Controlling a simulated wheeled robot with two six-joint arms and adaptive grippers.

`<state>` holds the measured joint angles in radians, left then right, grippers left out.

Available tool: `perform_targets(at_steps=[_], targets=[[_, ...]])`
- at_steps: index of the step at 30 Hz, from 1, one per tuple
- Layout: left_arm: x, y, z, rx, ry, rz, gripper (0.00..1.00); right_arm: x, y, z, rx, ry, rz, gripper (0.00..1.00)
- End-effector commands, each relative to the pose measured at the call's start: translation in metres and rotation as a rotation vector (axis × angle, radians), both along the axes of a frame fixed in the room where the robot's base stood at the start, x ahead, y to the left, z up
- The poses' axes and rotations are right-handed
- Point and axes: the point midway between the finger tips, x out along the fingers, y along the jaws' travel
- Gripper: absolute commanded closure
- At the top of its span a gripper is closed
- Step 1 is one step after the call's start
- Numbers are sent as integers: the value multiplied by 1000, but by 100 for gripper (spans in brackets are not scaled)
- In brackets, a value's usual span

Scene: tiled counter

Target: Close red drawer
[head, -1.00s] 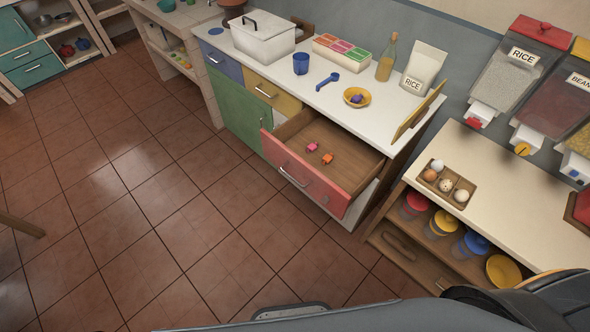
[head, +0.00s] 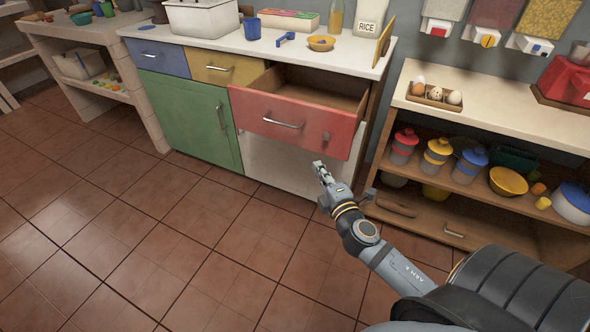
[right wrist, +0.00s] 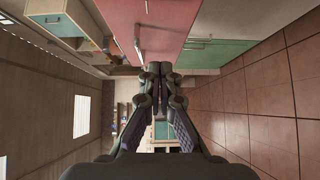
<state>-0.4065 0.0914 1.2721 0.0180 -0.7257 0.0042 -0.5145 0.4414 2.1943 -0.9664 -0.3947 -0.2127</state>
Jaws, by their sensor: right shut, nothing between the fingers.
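The red drawer (head: 296,121) is pulled open from the counter in the head view. Its front faces me, with a silver bar handle and a dark round spot near its right end. Part of its wooden inside shows above the front. My right gripper (head: 319,170) is shut and empty, in front of and below the drawer's right part, apart from it as far as I can tell. In the right wrist view the shut fingers (right wrist: 160,70) point ahead, with the red drawer front (right wrist: 170,25) above them. My left gripper is not in view.
A green cabinet door (head: 190,118), a blue drawer (head: 158,57) and a yellow drawer (head: 214,66) are shut at the left. A shelf unit (head: 480,103) with jars and bowls stands at the right. The tiled floor in front is clear.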

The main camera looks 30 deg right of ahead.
Motion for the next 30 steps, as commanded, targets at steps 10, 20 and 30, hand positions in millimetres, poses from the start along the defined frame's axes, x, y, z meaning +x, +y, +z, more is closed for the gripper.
perform_targets(at_steps=[10, 20, 30], targets=[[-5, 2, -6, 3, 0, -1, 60, 13, 3, 15, -21, -30, 6, 100], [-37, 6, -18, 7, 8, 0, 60, 82, -6, 16, -18, -30, 8, 100], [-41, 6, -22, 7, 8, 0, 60, 120, -34, 12, -22, -28, 10, 100]])
